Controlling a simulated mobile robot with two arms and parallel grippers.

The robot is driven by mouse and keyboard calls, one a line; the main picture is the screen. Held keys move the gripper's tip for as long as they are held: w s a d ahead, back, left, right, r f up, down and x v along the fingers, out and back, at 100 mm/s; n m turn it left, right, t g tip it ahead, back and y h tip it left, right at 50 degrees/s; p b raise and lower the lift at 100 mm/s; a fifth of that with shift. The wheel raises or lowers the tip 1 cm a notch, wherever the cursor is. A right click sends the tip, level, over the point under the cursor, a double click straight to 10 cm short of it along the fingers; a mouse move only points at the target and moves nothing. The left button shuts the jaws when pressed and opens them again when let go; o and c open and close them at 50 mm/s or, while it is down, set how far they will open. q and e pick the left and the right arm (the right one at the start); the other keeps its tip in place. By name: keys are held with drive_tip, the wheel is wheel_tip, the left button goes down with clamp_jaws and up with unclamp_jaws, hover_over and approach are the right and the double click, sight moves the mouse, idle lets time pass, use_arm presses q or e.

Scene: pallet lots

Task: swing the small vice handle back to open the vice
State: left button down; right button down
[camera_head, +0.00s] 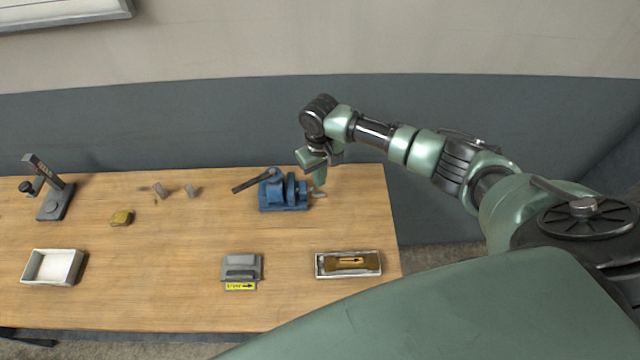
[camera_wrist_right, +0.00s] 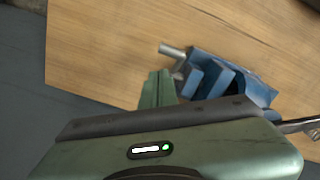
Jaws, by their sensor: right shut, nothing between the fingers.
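The small blue vice (camera_head: 284,194) stands on the wooden table near its back edge, right of the middle. Its dark handle (camera_head: 250,181) sticks out to the left and slants down from the top of the vice. My right gripper (camera_head: 319,182) is at the right end of the vice, shut and empty, its fingers pointing down. In the right wrist view the shut fingers (camera_wrist_right: 158,88) are beside the blue vice (camera_wrist_right: 222,80), close to a grey metal pin (camera_wrist_right: 172,50). I cannot tell whether they touch it. My left gripper is not in view.
On the wooden table (camera_head: 180,290) are a white open box (camera_head: 53,267), a dark stand (camera_head: 55,200), a brass block (camera_head: 122,218) and small grey pieces (camera_head: 192,191). A grey block (camera_head: 241,267) and a tray with a brass part (camera_head: 347,276) lie in front. The middle is clear.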

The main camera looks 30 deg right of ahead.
wheel_tip(320, 180, up, 7)
drive_tip(key=p, duration=0.5)
drive_tip(key=shift+f, duration=0.15)
idle(0.5)
